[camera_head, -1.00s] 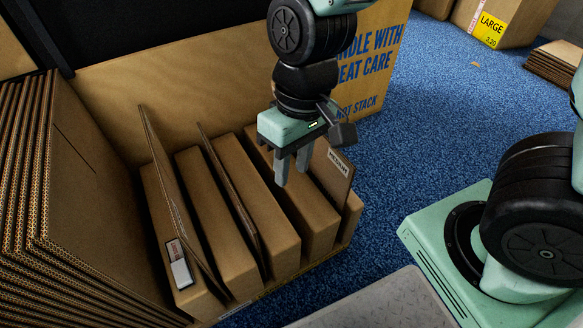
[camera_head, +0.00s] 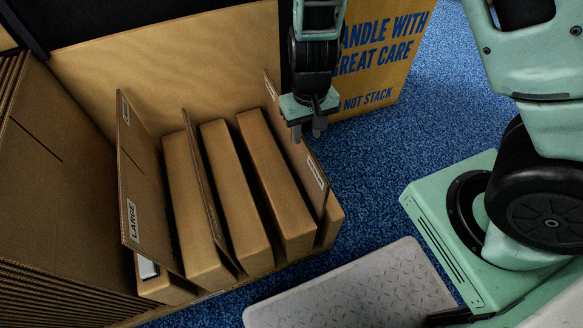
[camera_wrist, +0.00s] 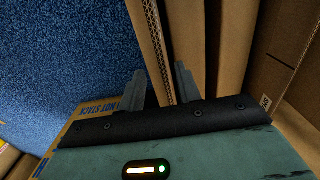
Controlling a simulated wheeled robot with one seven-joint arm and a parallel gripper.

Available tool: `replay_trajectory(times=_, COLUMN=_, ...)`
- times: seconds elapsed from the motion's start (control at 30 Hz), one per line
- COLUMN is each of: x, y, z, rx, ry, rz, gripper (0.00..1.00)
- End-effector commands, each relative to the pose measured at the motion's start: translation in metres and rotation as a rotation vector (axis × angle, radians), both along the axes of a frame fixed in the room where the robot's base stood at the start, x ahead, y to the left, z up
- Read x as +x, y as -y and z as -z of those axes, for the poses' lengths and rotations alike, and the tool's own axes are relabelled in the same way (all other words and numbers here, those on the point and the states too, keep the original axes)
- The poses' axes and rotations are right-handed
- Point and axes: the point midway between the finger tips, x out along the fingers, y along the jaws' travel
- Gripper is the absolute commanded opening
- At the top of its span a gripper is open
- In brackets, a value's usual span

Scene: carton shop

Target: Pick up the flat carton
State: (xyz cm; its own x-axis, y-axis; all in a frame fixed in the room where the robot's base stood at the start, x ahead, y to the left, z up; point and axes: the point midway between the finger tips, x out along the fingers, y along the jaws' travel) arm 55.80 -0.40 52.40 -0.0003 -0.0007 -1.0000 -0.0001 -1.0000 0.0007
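Several thin flat cartons stand on edge among thicker brown blocks. The rightmost flat carton (camera_head: 315,178) bears a small white label, too small to read now. My gripper (camera_head: 308,131) is over its upper edge, fingers pointing down. In the wrist view, the fingers of my gripper (camera_wrist: 160,80) are open, with the carton's corrugated edge (camera_wrist: 157,45) running between them, closer to the right finger; I see a gap on the left side. Another flat carton (camera_head: 140,195), labelled LARGE, leans at the left, and an unlabelled one (camera_head: 204,190) stands between blocks.
Brown blocks (camera_head: 243,200) stand close on the left of the carton. A big printed box (camera_head: 385,55) stands behind, and a stack of cardboard sheets (camera_head: 50,190) fills the left. Blue carpet (camera_head: 440,100) is open on the right; a grey plate (camera_head: 350,290) lies in front.

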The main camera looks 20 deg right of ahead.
Motion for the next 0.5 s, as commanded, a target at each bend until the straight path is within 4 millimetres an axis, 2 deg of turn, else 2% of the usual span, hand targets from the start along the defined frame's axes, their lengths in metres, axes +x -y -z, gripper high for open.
replay_trajectory(times=0.03, x=0.0, y=0.0, z=0.011, rx=0.0, ry=-0.002, rz=0.001, gripper=0.34)
replay_trajectory(times=0.33, x=0.001, y=-0.001, z=0.027, rx=0.0, ry=0.0, rz=0.0, gripper=0.34)
replay_trajectory(times=0.5, x=0.006, y=-0.003, z=0.053, rx=0.0, ry=0.0, rz=0.0, gripper=0.34)
